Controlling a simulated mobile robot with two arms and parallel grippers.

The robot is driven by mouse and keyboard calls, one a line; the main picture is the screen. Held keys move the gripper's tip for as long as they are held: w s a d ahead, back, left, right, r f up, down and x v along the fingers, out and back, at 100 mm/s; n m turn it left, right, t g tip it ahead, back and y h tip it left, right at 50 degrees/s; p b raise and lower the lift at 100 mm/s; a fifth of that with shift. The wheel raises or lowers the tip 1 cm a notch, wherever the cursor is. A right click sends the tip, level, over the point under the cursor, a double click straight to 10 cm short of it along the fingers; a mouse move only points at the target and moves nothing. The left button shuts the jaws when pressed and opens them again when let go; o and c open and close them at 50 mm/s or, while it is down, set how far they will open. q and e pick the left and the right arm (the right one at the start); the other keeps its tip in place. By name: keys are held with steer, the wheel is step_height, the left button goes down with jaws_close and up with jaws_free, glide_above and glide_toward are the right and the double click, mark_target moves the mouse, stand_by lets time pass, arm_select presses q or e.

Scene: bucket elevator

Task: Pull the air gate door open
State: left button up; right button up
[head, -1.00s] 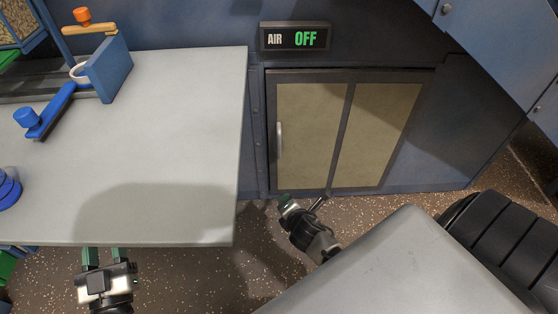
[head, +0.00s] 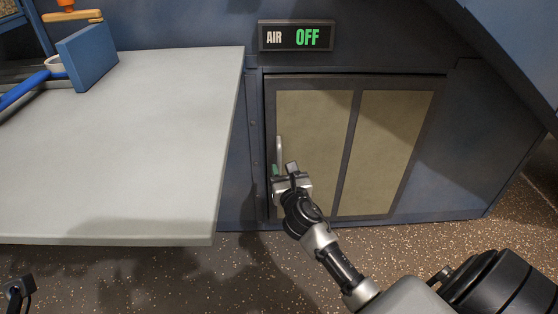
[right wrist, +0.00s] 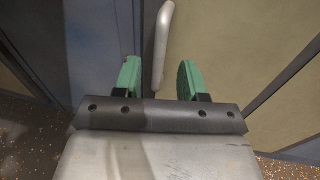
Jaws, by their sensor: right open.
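The air gate door (head: 313,120) is a framed panel with two tan panes, shut flush in the blue machine wall. Its upright silver bar handle (head: 279,148) is at the door's left side. My right gripper (head: 283,169) is at the handle's lower end, open and empty. In the right wrist view the handle (right wrist: 163,40) runs down between the two green fingers (right wrist: 158,76), apart from both. Its lower end reaches about level with the fingers; depth is hard to tell. Part of my left gripper (head: 18,290) shows at the lower left edge; its fingers are not clear.
A display (head: 297,36) above the door reads "AIR OFF". A grey table (head: 120,150) stands to the left, its right edge near the door's hinge-free left side. Speckled floor (head: 430,245) lies open before the door.

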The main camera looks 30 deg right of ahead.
mark_target(279, 159)
steer(key=b+x, duration=0.2)
steer(key=x, duration=0.4)
steer(key=shift+w, duration=0.1)
steer(key=shift+c, duration=0.3)
jaws_close()
